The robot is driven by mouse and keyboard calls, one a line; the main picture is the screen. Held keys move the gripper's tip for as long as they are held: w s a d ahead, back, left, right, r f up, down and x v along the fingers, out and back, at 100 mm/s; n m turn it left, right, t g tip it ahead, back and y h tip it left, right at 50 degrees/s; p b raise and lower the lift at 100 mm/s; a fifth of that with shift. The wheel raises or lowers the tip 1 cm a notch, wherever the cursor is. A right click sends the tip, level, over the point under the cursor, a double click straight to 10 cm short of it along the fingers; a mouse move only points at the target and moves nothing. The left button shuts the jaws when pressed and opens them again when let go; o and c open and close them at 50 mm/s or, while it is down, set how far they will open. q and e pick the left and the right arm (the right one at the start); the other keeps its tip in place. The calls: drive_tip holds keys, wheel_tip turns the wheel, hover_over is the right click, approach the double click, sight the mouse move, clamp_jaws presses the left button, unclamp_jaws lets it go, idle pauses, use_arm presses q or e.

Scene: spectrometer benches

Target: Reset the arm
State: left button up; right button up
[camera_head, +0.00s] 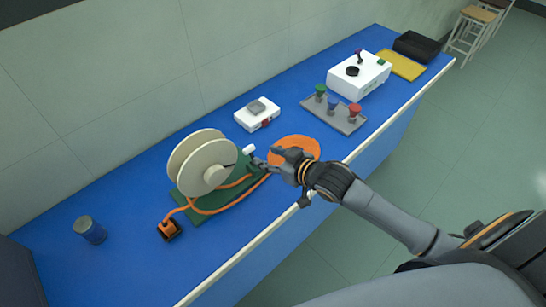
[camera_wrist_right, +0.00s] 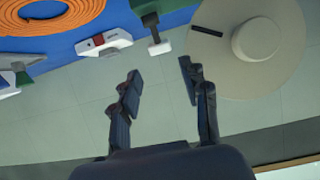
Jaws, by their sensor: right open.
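My right gripper (camera_head: 264,164) reaches in from the right over the blue bench. It is open and empty, with its fingertips just right of the cream reel (camera_head: 205,165). The reel stands on a green base (camera_head: 222,200) with an orange cord around it. In the right wrist view the two fingers (camera_wrist_right: 160,75) are spread apart with nothing between them. The reel's round face (camera_wrist_right: 225,50) is on the right there, and a small white piece with a dark end (camera_wrist_right: 158,38) shows beyond the fingers. My left gripper is not in view.
An orange coil (camera_head: 305,147) lies beside my right gripper. A white box (camera_head: 257,114), a grey rack (camera_head: 345,124) with coloured knobs, a white instrument (camera_head: 360,78), a yellow mat (camera_head: 402,65) and a black tray (camera_head: 417,46) stand farther along.

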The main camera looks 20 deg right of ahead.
drive_tip(key=shift+s+d+r, duration=0.2)
drive_tip(key=shift+s+r, duration=0.15)
drive_tip(key=shift+s, duration=0.25)
drive_tip(key=s+f+m+g+h, duration=0.1)
drive_tip(key=s+f+g+h, duration=0.2)
drive_tip(key=s, duration=1)
drive_tip(key=s+f+m+g+h, duration=0.1)
drive_tip(key=s+f+g, duration=0.4)
drive_tip(key=s, duration=0.7)
wheel_tip(320, 180, down, 27)
drive_tip(key=g+b, duration=0.2)
drive_tip(key=b, duration=0.1)
drive_tip(key=s+d+f+g+b, duration=0.1)
drive_tip(key=s+d+f+b, duration=0.1)
drive_tip(key=s+f, duration=1.6)
drive_tip(key=shift+d+f, duration=0.7)
